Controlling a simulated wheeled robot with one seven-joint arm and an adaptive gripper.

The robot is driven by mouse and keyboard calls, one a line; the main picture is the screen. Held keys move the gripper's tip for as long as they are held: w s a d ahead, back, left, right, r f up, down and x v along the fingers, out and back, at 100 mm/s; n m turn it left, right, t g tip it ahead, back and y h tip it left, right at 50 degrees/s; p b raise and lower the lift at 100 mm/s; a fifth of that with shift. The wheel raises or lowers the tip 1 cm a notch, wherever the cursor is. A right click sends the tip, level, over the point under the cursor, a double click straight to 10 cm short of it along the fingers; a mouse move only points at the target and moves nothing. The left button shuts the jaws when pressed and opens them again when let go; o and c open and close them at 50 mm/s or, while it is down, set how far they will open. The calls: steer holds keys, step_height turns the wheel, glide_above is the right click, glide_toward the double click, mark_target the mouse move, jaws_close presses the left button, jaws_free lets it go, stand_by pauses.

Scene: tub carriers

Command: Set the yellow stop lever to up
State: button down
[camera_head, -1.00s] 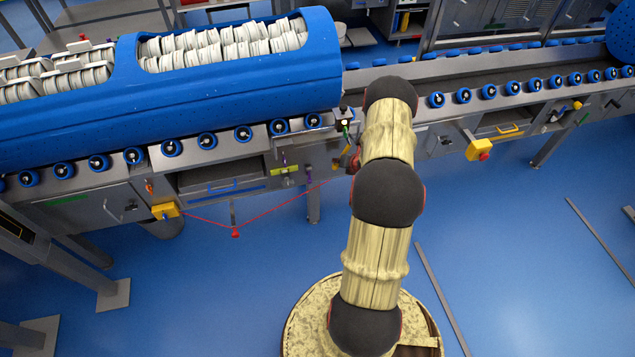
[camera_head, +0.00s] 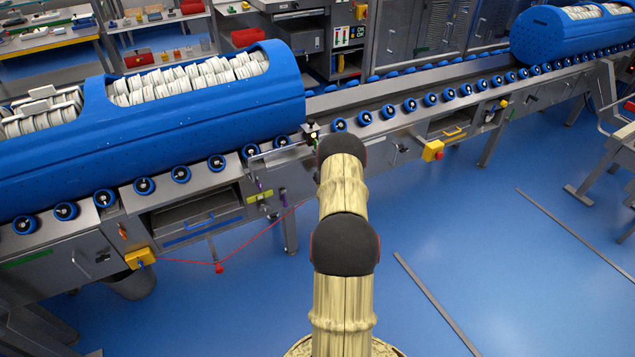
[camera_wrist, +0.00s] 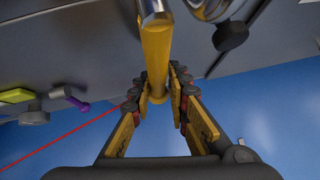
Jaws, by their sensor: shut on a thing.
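The yellow stop lever (camera_wrist: 157,52) shows in the wrist view as a thick yellow bar with a shiny metal part at its top end. It runs from the top of the picture down between the jaws. My gripper (camera_wrist: 158,84) is shut on its lower end, one finger on each side. In the head view my arm hides the gripper and the lever, so I cannot tell from there how the lever is set.
A blue tub (camera_head: 200,108) of white pieces lies on the roller line just left of my arm. Another blue tub (camera_head: 548,38) is far right. A dark round knob (camera_wrist: 232,35) is close right of the lever. A red cord (camera_wrist: 75,140) runs left of the gripper. Blue floor is open.

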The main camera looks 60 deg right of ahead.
steer(key=shift+s+f, duration=0.1)
steer(key=shift+s, duration=0.05)
steer(key=c, duration=1.9)
jaws_free()
steer(key=shift+d, duration=0.1)
steer(key=shift+o, duration=0.4)
steer(key=v, duration=1.2)
